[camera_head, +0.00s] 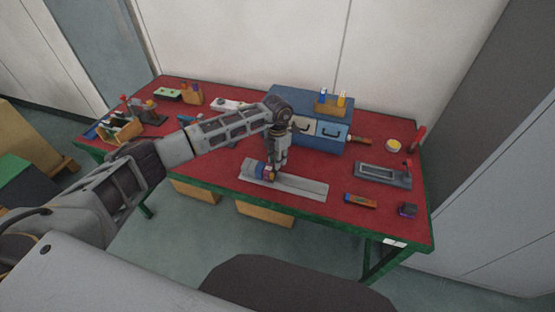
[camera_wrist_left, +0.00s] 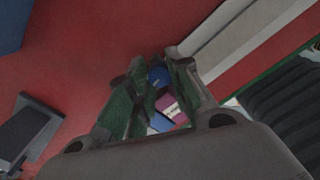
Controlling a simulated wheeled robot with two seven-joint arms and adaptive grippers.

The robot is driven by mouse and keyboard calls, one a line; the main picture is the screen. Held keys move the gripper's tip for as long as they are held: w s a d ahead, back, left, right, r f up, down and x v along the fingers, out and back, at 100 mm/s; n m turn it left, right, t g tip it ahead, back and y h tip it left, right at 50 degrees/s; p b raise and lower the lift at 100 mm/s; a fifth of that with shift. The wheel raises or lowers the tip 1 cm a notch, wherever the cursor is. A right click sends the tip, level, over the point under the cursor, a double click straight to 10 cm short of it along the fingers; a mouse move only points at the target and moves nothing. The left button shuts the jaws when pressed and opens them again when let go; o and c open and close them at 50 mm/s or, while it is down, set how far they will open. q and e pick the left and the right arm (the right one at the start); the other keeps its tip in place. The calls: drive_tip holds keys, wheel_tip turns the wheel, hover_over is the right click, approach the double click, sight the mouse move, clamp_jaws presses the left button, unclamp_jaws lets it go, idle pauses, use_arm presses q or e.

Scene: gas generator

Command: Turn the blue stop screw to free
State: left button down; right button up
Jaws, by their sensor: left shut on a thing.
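A small device with blue and pink parts (camera_head: 258,170) sits on a long grey plate (camera_head: 307,187) at the front middle of the red table. My left gripper (camera_head: 272,172) points down at this device from above. In the left wrist view, the fingers of my left gripper (camera_wrist_left: 155,100) are closed around a blue piece (camera_wrist_left: 158,76), which looks like the blue stop screw. A pink part (camera_wrist_left: 167,104) shows between the fingers just beside it. The fingers hide much of the screw, so its turn angle cannot be told. My right gripper is not in view.
A blue box with drawers (camera_head: 318,133) stands behind the gripper, with a wooden bottle holder (camera_head: 330,107) on top. A grey vise-like tool (camera_head: 383,175) and small blocks lie to the right. The red tabletop (camera_head: 220,165) is clear left of the plate.

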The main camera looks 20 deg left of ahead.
use_arm(q)
drive_tip(key=c, duration=1.3)
unclamp_jaws()
drive_tip(key=shift+o, duration=0.2)
drive_tip(key=shift+r, duration=0.15)
wheel_tip(320, 180, up, 12)
